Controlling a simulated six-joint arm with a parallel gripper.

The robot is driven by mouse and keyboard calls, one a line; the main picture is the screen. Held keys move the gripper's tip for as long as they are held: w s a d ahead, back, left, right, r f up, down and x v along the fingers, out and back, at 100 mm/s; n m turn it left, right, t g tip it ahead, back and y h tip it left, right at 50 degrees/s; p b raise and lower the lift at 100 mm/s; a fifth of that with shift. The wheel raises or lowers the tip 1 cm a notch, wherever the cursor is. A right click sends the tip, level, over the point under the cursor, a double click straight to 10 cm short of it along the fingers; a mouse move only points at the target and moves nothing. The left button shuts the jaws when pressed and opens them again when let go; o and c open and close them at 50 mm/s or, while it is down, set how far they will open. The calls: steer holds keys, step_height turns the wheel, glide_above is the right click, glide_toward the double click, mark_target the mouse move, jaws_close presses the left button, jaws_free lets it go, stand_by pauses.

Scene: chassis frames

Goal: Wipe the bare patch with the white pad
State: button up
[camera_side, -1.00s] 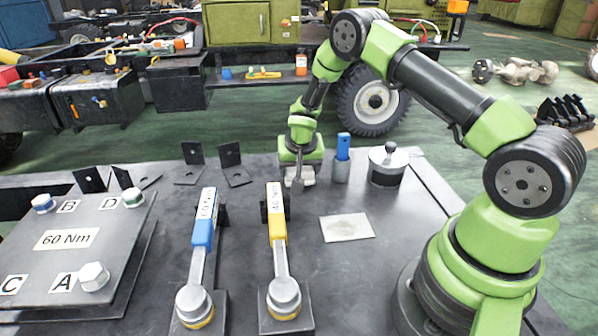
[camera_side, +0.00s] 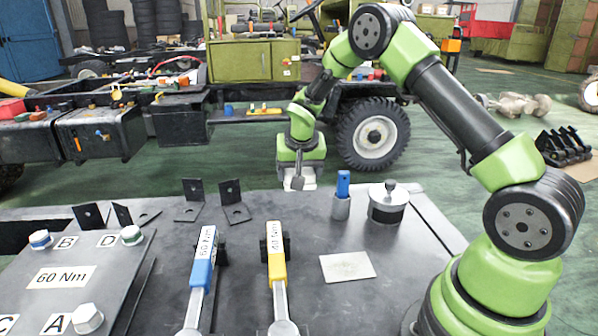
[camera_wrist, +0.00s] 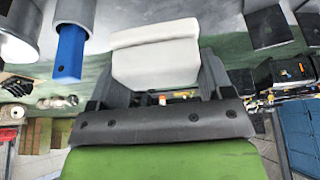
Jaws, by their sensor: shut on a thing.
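The bare patch (camera_side: 346,267) is a pale grey rectangle on the dark table top, right of the yellow-handled wrench. My gripper (camera_side: 298,181) is above the back edge of the table, behind and left of the patch and apart from it. It is shut on the white pad, which shows as a pale block under the gripper in the side view (camera_side: 303,184). In the wrist view the white pad (camera_wrist: 155,55) sits between the dark fingers (camera_wrist: 155,90).
A blue-handled tool in a grey holder (camera_side: 341,196) and a round lidded pot (camera_side: 388,203) stand between my gripper and my base. Blue (camera_side: 204,258) and yellow (camera_side: 276,254) torque wrenches and black brackets (camera_side: 234,200) lie to the left. The table around the patch is clear.

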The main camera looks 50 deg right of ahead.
steer(key=shift+s+a+f+m, duration=0.15)
steer(key=shift+s+a+m, duration=0.15)
steer(key=shift+m, duration=0.4)
steer(key=s+a+f+m+g+h, duration=0.15)
steer(key=s+a+m+g, duration=0.35)
steer(key=m, duration=0.7)
steer(key=m+g+y, duration=0.3)
steer(key=m+y, duration=0.2)
steer(key=m, duration=0.9)
glide_above(333, 269)
steer(key=w, duration=0.1)
steer(key=shift+w+a+f, duration=0.1)
steer(key=shift+f, duration=1.75)
steer(key=shift+w+f, duration=0.1)
steer(key=shift+f, duration=1.75)
steer(key=shift+s+d+f, duration=0.1)
steer(key=shift+d+f, duration=0.1)
steer(key=shift+f, duration=0.15)
steer(key=shift+c, duration=0.3)
steer(key=shift+s+d, duration=2.7)
steer(key=shift+s, duration=0.05)
steer(key=shift+w+a, duration=2.8)
steer(key=shift+w, duration=0.05)
steer(key=shift+w+a+r, duration=0.1)
step_height(333, 269, up, 8)
